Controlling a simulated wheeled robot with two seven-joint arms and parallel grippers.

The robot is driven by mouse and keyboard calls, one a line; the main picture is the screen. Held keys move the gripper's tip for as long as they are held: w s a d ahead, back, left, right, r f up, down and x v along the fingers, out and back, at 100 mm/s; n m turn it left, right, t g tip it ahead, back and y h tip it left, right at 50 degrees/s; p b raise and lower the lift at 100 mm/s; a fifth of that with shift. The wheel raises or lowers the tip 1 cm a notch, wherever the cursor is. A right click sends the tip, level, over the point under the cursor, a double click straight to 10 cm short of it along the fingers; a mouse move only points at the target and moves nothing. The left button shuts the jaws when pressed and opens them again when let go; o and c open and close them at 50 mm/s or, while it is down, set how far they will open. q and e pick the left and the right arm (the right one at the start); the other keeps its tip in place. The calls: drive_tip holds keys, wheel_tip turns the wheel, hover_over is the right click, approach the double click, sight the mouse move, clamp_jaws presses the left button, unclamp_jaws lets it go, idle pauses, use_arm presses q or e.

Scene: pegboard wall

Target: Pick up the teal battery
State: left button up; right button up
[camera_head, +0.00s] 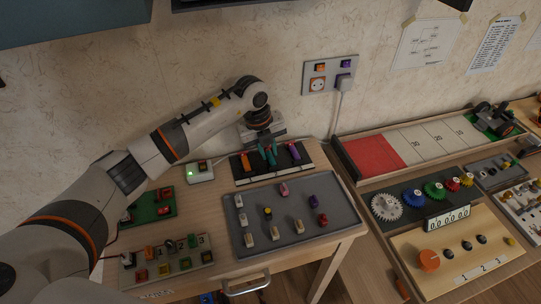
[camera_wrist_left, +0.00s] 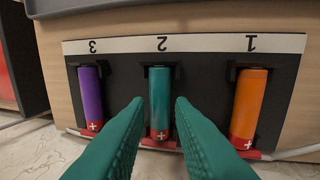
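The teal battery (camera_wrist_left: 160,98) with a red end stands in the middle slot, marked 2, of a black battery holder (camera_wrist_left: 205,75). An orange battery (camera_wrist_left: 249,103) is in slot 1 and a purple battery (camera_wrist_left: 91,97) in slot 3. In the head view the holder (camera_head: 243,178) lies at the back of the table. My left gripper (camera_wrist_left: 152,108) has teal fingers, open and apart, one on each side of the teal battery's lower part in the wrist picture. Contact cannot be told. In the head view my left gripper (camera_head: 268,156) hides most of the teal battery. My right gripper is not in view.
A grey tray (camera_head: 345,212) with several small blocks lies in front of the holder. A charger box with a green light (camera_head: 200,172) and a green board (camera_head: 152,206) are to the left. A wall socket panel (camera_head: 330,75) is behind.

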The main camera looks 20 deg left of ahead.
use_arm(q)
drive_tip(key=shift+w+d+f, duration=0.1)
drive_tip(key=shift+f, duration=0.65)
clamp_jaws()
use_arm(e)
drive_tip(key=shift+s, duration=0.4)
use_arm(q)
drive_tip(key=shift+r, duration=0.1)
